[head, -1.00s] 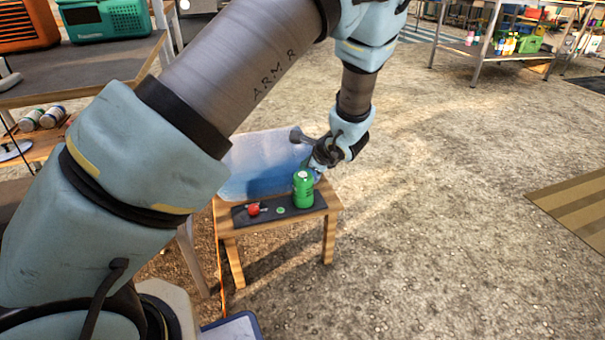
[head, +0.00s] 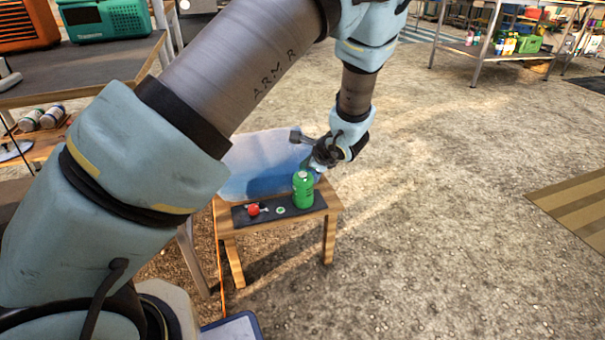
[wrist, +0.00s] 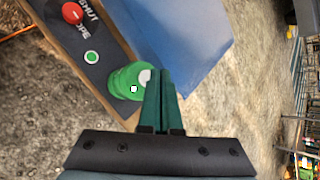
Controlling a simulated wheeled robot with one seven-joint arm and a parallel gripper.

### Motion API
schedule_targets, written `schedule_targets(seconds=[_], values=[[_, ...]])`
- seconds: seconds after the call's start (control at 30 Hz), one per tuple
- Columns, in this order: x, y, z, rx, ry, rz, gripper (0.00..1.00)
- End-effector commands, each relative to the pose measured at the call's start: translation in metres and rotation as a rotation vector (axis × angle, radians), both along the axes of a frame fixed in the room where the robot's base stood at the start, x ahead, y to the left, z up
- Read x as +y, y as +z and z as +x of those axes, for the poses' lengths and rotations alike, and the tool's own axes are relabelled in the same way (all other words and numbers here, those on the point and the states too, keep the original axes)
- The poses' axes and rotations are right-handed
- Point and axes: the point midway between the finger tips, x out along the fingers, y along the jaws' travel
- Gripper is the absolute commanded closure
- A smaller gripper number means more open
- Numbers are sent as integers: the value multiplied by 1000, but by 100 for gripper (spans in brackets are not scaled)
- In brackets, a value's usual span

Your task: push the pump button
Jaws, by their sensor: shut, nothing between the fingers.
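A dark panel (head: 240,215) lies along the front of a small wooden table. It carries a red knob (head: 253,210), a small green button with a pale ring (head: 281,210) and a green bottle-shaped body (head: 303,193) with a pale top. In the wrist view the red knob (wrist: 72,13) sits by printed lettering that seems to read SHUT and OPEN. The ringed green button (wrist: 92,57) and the green body (wrist: 124,82) show there too. My gripper (wrist: 165,73) is shut and empty, just beside the green body's top and partly covering it. I cannot tell whether they touch.
A translucent blue container (head: 255,160) stands right behind the panel, beside my gripper. A workbench (head: 95,70) with radios is at the left. Open gravel lies right of the small table, with a shelf of goods (head: 490,50) farther back.

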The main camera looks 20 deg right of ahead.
Motion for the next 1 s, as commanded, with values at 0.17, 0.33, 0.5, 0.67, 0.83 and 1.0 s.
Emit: schedule_targets(seconds=[0.17, 0.33, 0.5, 0.67, 0.83, 1.0], values=[[0, -1, 0, 0, 0, 0, 100], [0, -6, 0, 0, 0, 0, 100], [0, -10, 0, 0, 1, -1, 100], [0, -9, 0, 0, 0, 0, 100], [0, -9, 0, 0, 0, 0, 100], [0, -10, 0, 0, 0, 0, 100]])
